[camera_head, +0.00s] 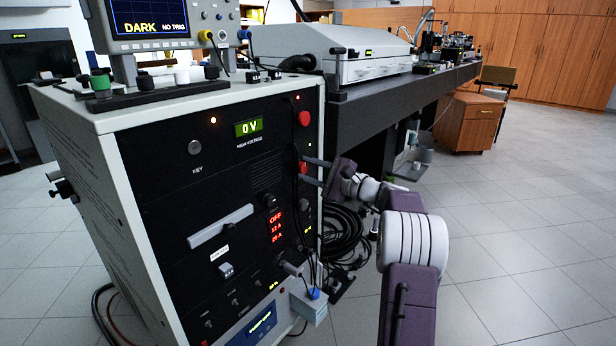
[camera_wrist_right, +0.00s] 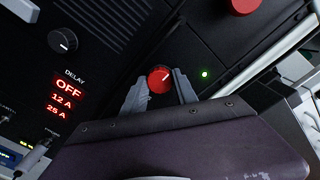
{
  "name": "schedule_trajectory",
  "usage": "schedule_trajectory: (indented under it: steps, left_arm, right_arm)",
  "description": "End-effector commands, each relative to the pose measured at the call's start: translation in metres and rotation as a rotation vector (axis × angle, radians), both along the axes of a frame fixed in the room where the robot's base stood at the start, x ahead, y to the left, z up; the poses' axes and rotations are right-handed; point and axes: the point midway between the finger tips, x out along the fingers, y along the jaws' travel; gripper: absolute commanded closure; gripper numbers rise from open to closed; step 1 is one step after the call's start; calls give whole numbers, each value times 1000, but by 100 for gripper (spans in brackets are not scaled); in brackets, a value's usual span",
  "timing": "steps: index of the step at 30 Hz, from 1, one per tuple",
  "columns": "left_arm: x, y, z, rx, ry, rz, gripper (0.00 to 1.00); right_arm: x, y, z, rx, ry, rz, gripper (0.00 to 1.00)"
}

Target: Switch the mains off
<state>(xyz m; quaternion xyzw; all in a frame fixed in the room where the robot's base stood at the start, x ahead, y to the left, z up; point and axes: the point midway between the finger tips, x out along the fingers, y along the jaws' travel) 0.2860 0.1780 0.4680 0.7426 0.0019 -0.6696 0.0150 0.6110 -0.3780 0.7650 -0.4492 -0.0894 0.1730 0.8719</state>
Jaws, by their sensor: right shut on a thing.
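A black-fronted power cabinet (camera_head: 140,150) stands at the left in the head view. On the right strip of its front is a red rotary knob (camera_head: 303,168). In the right wrist view the red knob (camera_wrist_right: 159,79) shows a pale pointer mark slanting to the upper right. My right gripper (camera_head: 308,170) is at the knob; in the wrist view its fingers (camera_wrist_right: 160,90) sit on either side of it, shut on it. A green lamp (camera_wrist_right: 204,74) glows to the right of the knob. My left gripper is not in view.
A red button (camera_head: 304,118) sits above the knob. The display (camera_head: 249,127) reads 0 V, and red digits (camera_head: 276,226) show OFF, 12 A and 25 A. Coiled black cables (camera_head: 345,235) hang beside the cabinet. The tiled floor (camera_head: 520,240) to the right is clear.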

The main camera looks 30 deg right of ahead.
Motion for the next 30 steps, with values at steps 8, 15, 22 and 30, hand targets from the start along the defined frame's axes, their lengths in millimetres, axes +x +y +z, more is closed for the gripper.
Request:
schedule_trajectory:
  steps: [8, 15, 22, 30]
  left_arm:
    - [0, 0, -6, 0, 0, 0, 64]
    - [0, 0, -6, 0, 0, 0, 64]
    - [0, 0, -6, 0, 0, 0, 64]
    - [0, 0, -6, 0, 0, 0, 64]
  right_arm:
    - [0, 0, -2, -41, -13, 1, 100]
    - [0, 0, -2, -44, -14, 1, 100]
    - [0, 0, -1, -44, -14, 1, 44]
    - [0, 0, 0, -43, -16, 1, 44]
